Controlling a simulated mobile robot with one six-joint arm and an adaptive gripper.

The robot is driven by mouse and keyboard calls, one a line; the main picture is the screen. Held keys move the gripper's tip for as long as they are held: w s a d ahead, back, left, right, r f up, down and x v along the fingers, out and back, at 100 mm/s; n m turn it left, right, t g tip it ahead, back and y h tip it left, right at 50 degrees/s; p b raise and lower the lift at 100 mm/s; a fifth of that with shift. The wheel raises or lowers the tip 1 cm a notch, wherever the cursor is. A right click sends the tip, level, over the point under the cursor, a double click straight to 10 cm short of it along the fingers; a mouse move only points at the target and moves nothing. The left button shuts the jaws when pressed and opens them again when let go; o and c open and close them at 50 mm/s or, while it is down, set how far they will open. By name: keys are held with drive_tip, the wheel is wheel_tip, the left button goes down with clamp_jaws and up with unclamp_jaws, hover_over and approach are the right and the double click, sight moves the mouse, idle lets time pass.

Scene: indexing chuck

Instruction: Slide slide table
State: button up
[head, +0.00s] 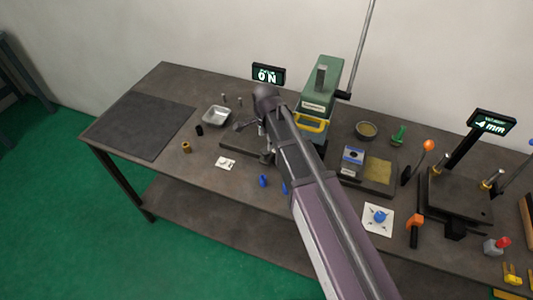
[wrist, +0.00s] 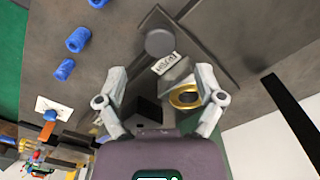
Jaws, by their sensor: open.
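I take the slide table (head: 458,196) to be the dark plate with metal posts at the right in the head view, under a small display reading about 4 mm; I cannot be sure. An orange-knobbed lever (head: 428,146) stands at its left side. My gripper (head: 250,126) is far to the left of it, in front of the green press (head: 318,85), and partly hidden by my arm. In the wrist view my gripper (wrist: 160,76) is open, with nothing held between the fingers. Below it show a grey round post, a white label (wrist: 166,63) and a gold ring (wrist: 185,97).
A metal tray (head: 216,116) and small cylinders lie left of my gripper. A blue-topped fixture (head: 352,160) and a bowl (head: 366,130) stand between the press and the plate. Blue parts (wrist: 77,40) lie on the bench. The dark mat (head: 140,125) is clear.

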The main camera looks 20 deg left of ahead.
sight(266, 150)
drive_tip(key=shift+f+b, duration=2.35)
drive_tip(key=shift+f, duration=0.3)
clamp_jaws()
